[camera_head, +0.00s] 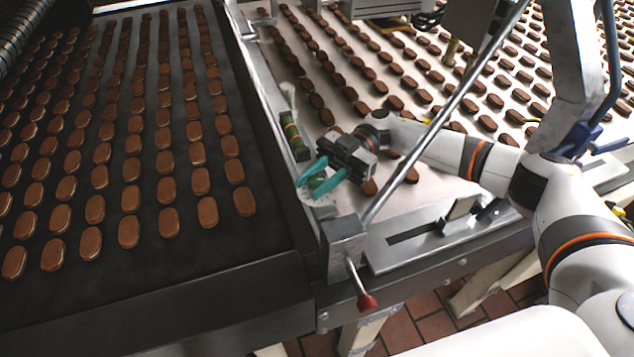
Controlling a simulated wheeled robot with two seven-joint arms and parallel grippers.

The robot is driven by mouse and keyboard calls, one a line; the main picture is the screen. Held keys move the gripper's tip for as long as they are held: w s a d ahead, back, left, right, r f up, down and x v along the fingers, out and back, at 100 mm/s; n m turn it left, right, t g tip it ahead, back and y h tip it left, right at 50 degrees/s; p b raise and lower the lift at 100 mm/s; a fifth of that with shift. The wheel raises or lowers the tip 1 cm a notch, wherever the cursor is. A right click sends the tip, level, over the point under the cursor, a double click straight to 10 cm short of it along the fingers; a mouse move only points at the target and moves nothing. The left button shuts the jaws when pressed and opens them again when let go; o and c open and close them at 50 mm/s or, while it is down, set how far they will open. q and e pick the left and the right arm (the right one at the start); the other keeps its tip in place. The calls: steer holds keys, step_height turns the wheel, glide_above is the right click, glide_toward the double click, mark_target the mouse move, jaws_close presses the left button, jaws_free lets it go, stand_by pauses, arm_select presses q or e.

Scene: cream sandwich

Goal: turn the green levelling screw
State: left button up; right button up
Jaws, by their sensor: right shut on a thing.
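My right gripper (309,187), with teal fingers, is at the near left corner of the light conveyor. Its fingers are closed around a small green part, which I take to be the green levelling screw (319,180). The fingers hide most of it, so I cannot tell how far it is turned. A pale round piece (322,199) shows just under the fingers. My left gripper is not in view.
A dark belt (270,270) with rows of brown biscuits lies left, and a light belt (285,60) with more behind. A slanted metal rod (440,118) crosses before my right arm. A red-tipped lever (366,301) hangs in front.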

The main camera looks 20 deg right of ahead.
stand_by(0.3)
steer(key=o, duration=1)
steer(key=shift+b+v, duration=2.6)
steer(key=shift+v, duration=3.4)
